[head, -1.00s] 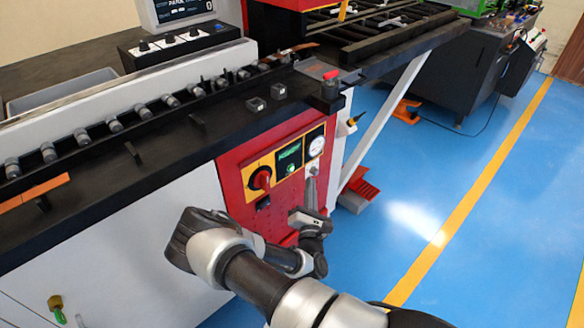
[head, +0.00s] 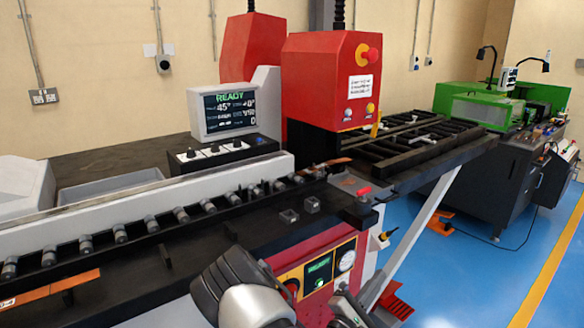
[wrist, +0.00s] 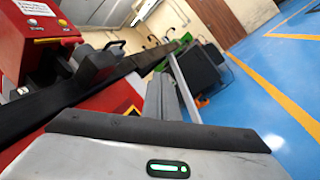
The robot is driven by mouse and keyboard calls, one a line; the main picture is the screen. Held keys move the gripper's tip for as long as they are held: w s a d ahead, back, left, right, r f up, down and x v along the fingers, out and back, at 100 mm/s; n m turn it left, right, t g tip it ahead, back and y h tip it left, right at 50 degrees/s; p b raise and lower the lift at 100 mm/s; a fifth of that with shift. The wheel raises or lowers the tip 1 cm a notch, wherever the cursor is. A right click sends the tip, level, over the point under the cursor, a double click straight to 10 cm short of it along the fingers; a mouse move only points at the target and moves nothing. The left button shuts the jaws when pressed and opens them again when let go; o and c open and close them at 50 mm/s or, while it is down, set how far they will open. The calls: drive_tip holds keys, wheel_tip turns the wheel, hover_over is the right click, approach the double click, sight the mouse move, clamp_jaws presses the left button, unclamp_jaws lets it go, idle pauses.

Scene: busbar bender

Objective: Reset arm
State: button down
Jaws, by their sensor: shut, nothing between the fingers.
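My arm (head: 242,295) shows at the bottom of the head view, in front of the busbar bender's (head: 250,235) front edge. A small part of my gripper's end (head: 343,308) shows below the control panel and is cut off by the lower edge. In the wrist view my gripper (wrist: 163,90) points away from the camera, its fingers together and empty. The grey gripper body with a green light fills the bottom of that view. The bender's red head (head: 330,80) stands behind the bed, and its screen (head: 225,110) reads READY.
The red control panel (head: 316,275) has a green display and gauge. Two small dark blocks (head: 312,204) and a red-topped part (head: 364,192) sit on the bed. A slanted white leg (head: 415,235) stands at right. Blue floor (head: 480,262) is open there.

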drive_tip(key=s+d+r+m+g+h, duration=0.2)
drive_tip(key=s+d+r+m+g, duration=0.65)
drive_tip(key=s+m+g, duration=0.45)
drive_tip(key=s+a+r+m+g+y, duration=0.35)
drive_tip(key=s+y, duration=0.35)
drive_tip(key=s, duration=0.3)
drive_tip(key=s+a+r+t+y, duration=0.3)
drive_tip(key=a+r+y, duration=0.1)
drive_tip(key=a+r, duration=0.25)
drive_tip(key=s+a+r+t+y, duration=0.3)
drive_tip(key=a+r+t+y, duration=0.15)
drive_tip(key=a, duration=0.25)
wheel_tip(320, 180, up, 20)
drive_tip(key=p, duration=1.9)
drive_tip(key=shift+s+a+m+g+p, duration=0.2)
drive_tip(key=shift+m+g+p, duration=0.1)
drive_tip(key=shift+m+g, duration=0.15)
drive_tip(key=shift+f, duration=0.1)
